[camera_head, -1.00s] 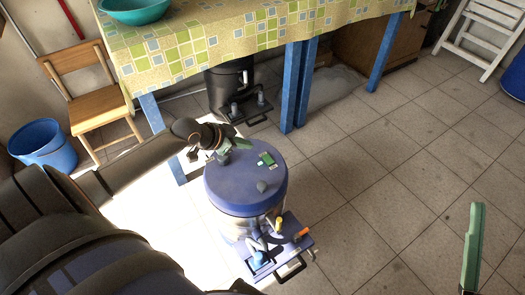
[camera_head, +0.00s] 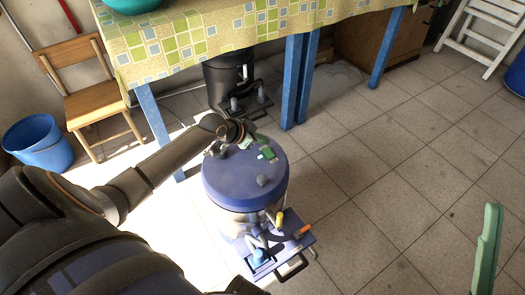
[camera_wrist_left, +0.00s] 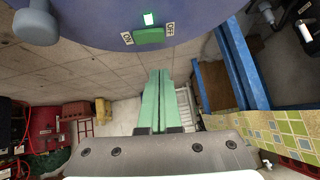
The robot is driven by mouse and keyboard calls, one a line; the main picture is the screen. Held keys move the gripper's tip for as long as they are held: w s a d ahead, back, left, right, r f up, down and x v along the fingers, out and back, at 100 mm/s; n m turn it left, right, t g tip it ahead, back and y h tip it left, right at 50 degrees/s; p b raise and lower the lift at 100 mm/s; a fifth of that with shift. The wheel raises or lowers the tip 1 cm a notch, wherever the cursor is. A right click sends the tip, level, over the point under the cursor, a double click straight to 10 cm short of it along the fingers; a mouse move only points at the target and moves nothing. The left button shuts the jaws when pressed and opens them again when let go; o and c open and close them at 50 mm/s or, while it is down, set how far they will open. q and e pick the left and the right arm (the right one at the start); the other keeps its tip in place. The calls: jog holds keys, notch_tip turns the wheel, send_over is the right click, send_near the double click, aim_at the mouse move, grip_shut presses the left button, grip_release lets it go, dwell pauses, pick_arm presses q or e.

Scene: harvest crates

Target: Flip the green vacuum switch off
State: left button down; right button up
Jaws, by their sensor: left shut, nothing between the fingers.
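The blue vacuum drum (camera_head: 225,185) stands on the floor in the middle of the head view. My left gripper's green fingers (camera_wrist_left: 158,98) are together and empty, apart from the switch in the picture. I cannot tell which side of the switch is pressed. A green finger of my right gripper (camera_head: 486,252) shows at lower right.
A grey knob (camera_head: 263,180) sits on the lid. The drum's base (camera_head: 290,245) has a hose and handles. Beyond stand a table (camera_head: 190,45) with blue legs, a black drum (camera_head: 225,82), a wooden chair (camera_head: 98,98) and a blue bucket (camera_head: 38,142).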

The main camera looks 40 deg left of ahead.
aim_at(268, 149)
pick_arm(q)
jog(key=f, duration=0.1)
jog(key=f+b, duration=0.1)
jog(key=f, duration=0.1)
jog(key=f+b, duration=0.1)
jog(key=shift+w+a+f, duration=0.15)
jog(key=shift+w+f, duration=0.05)
jog(key=shift+w, duration=0.15)
jog(key=shift+f, duration=0.1)
pick_arm(e)
notch_tip(268, 149, down, 3)
jog(key=shift+a+r+m, duration=0.1)
jog(key=shift+a+m, duration=0.05)
jog(key=shift+m, duration=0.15)
pick_arm(q)
jog(key=shift+a+f, duration=0.1)
jog(key=shift+f, duration=0.1)
pick_arm(e)
jog(key=shift+r, duration=0.1)
